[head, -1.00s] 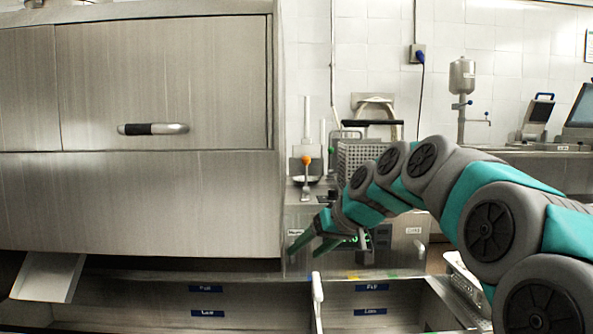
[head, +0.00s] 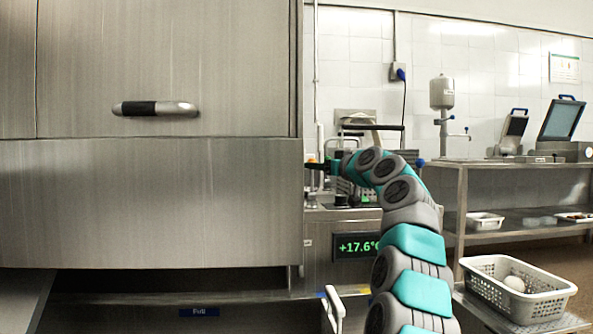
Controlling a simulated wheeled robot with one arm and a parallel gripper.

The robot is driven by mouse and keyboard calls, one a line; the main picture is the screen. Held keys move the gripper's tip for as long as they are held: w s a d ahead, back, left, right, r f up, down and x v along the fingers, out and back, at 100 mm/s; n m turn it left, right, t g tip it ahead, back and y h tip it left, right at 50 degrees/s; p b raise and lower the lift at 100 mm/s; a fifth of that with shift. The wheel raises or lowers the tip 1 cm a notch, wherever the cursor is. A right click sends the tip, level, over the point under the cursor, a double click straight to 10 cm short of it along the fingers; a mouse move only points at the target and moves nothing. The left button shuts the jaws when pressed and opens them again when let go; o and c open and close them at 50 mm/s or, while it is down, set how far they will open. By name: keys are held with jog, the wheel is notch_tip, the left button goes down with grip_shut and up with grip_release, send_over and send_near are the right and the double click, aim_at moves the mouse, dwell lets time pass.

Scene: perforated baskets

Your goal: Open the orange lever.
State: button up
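The orange knob of the lever (head: 312,160) shows as a small spot of orange just right of the big steel machine's edge. Most of the lever is hidden behind my gripper and that edge. My gripper (head: 318,166) points left, with its fingertips right at the orange knob in the picture. I cannot tell whether it touches the lever. The fingers are small, dark and seen from the side, so their opening does not show.
A large steel machine (head: 150,200) with a handle fills the left. A fryer-like unit with a green display (head: 357,246) stands below my arm. A perforated basket (head: 515,290) holding a white round object is at the lower right. A steel side table (head: 500,168) stands at the right.

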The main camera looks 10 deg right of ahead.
jog(key=p+x, duration=0.6)
jog(key=x, duration=0.1)
jog(key=shift+w, duration=0.4)
jog(key=shift+a, duration=0.15)
grip_shut()
dwell(1.2)
